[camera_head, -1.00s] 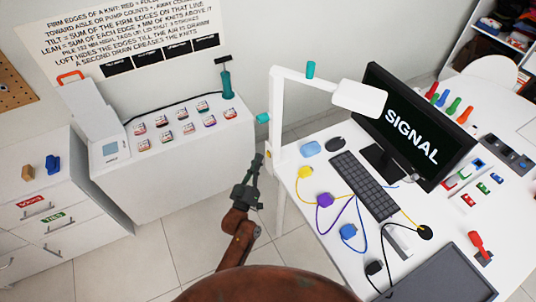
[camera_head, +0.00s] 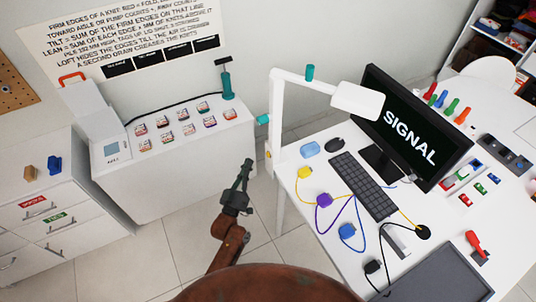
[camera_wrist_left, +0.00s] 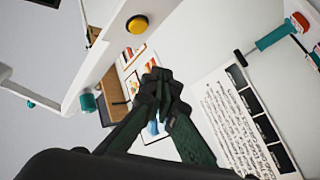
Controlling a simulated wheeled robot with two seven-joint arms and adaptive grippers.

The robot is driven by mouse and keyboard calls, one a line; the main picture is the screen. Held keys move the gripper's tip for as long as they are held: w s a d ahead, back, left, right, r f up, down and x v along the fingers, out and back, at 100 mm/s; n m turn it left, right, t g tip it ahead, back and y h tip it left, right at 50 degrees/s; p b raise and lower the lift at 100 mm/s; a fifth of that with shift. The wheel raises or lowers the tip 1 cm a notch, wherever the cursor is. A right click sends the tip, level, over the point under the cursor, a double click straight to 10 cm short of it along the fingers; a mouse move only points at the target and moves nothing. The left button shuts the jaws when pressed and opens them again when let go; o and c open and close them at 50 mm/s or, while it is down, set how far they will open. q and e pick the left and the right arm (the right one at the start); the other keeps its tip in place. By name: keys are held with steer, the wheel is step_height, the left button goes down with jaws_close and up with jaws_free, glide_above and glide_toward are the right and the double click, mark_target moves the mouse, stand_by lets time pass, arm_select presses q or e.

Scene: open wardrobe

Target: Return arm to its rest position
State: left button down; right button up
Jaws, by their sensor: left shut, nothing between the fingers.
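My left gripper (camera_head: 246,167) is in the lower middle of the head view, at the end of my rust-brown arm. It points up, in front of the gap between the white cabinet and the white desk. Its dark fingers are together and hold nothing. In the left wrist view the closed fingertips (camera_wrist_left: 161,82) show in the middle, apart from anything behind them. My right gripper is in neither view.
The white desk (camera_head: 290,205) with a white lamp arm (camera_head: 276,120), a monitor (camera_head: 415,130) and a keyboard (camera_head: 364,185) stands to the right. The white cabinet (camera_head: 170,195) with small packets and a teal pump (camera_head: 227,85) stands to the left. Tiled floor lies between.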

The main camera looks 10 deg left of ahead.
arm_select(q)
steer(key=s+a+f+m+g+y, duration=0.1)
steer(key=s+f+g, duration=0.1)
steer(key=f, duration=0.8)
steer(key=s+a+f+g, duration=0.2)
steer(key=f, duration=0.8)
steer(key=s+a+f+m+g+y, duration=0.1)
steer(key=s+a+f+g, duration=0.2)
steer(key=s+f, duration=0.55)
steer(key=s+a+f+m+g+y, duration=0.1)
steer(key=s+a+f+g, duration=0.3)
steer(key=f, duration=0.8)
steer(key=s+a+f+g, duration=0.3)
steer(key=s+f, duration=0.4)
steer(key=s, duration=0.7)
steer(key=s+a+f+m+g+y, duration=0.1)
steer(key=s+f, duration=0.6)
steer(key=s, duration=0.8)
steer(key=s+a+f+g+y, duration=0.1)
steer(key=s+a+f+g, duration=0.3)
steer(key=s, duration=1.1)
step_height(320, 180, down, 3)
steer(key=shift+a+f+g, duration=0.1)
steer(key=shift+a+g, duration=0.25)
steer(key=shift+g, duration=0.05)
